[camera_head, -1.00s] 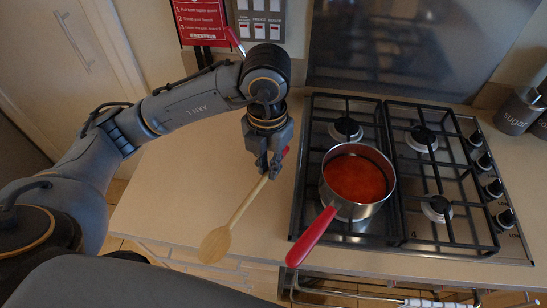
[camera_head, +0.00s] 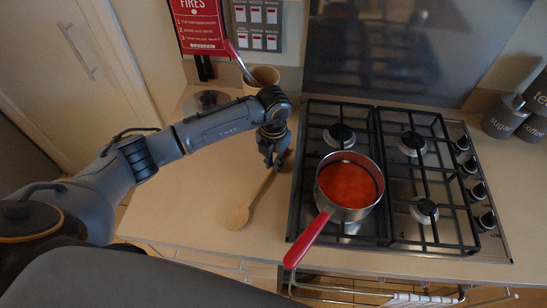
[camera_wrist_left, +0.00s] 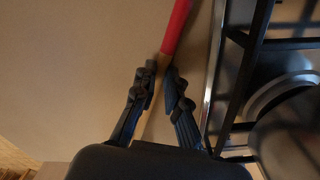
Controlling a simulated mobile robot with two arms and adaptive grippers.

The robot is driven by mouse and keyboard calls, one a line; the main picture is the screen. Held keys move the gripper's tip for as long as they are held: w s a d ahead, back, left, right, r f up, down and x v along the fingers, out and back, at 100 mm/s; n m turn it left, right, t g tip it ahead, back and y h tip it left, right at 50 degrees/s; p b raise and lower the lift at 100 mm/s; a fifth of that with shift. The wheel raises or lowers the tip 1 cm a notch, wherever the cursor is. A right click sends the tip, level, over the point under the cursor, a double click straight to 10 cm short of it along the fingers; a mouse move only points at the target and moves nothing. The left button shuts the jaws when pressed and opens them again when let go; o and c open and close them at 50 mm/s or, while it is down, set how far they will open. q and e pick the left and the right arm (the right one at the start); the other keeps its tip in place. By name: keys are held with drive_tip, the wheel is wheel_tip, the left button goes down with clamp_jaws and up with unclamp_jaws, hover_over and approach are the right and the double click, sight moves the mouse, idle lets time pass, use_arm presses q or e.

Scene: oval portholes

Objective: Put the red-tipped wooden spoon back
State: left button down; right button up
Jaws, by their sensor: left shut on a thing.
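The red-tipped wooden spoon (camera_head: 238,216) is on or just above the counter left of the hob, its bowl toward me and its handle pointing up and right. I cannot tell whether it touches the counter. My left gripper (camera_head: 273,163) is shut on the spoon's handle from above. In the left wrist view the gripper (camera_wrist_left: 163,92) has the handle between its fingers, and the spoon's red tip (camera_wrist_left: 177,28) sticks out beyond them. In the head view the gripper mostly hides the red tip. My right gripper is not in view.
A saucepan (camera_head: 325,195) of red sauce stands on the gas hob (camera_head: 437,235), its red handle jutting toward the front edge. Behind my arm are a beige pot (camera_head: 263,77) with a red-handled utensil (camera_head: 238,62) and a round metal item (camera_head: 209,99). The front left counter is clear.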

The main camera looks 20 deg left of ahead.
use_arm(q)
drive_tip(key=shift+f+b, duration=0.3)
drive_tip(key=c, duration=1.4)
unclamp_jaws()
drive_tip(key=shift+r, duration=0.1)
drive_tip(key=shift+r+p, duration=0.3)
drive_tip(key=shift+p, duration=0.05)
drive_tip(key=shift+r+b, duration=0.25)
drive_tip(key=shift+b, duration=0.15)
wheel_tip(320, 180, up, 11)
drive_tip(key=b, duration=0.3)
drive_tip(key=shift+r+b, duration=0.15)
drive_tip(key=shift+b, duration=0.2)
